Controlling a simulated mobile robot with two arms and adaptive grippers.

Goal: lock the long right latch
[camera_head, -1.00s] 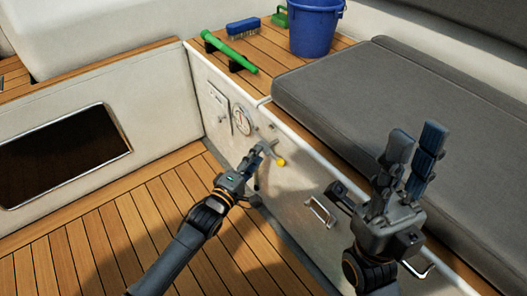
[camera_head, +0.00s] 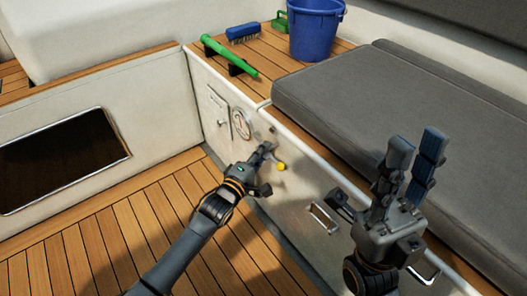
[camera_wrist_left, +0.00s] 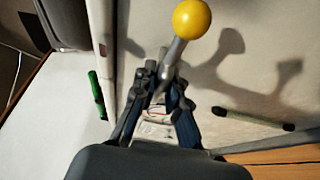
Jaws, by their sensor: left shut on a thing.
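A lever with a grey rod and a yellow ball knob (camera_head: 281,167) sticks out from the white locker front, and I take it for the latch. My left gripper (camera_head: 266,150) is at the lever, just to the left of the knob. In the left wrist view, the yellow knob (camera_wrist_left: 192,18) is at the top, and the grey rod (camera_wrist_left: 172,58) runs down between the fingers of my left gripper (camera_wrist_left: 163,85), which is shut on it. The lever's base is hidden by the fingers. My right gripper (camera_head: 416,145) is open and empty, fingers up, in front of the grey cushion.
A round gauge (camera_head: 241,123) and a small panel (camera_head: 218,106) are on the locker front, left of the lever. A metal pull handle (camera_head: 324,217) is lower right. A blue bucket (camera_head: 315,28), a brush (camera_head: 242,32) and a green-handled tool (camera_head: 229,55) are on the wooden top.

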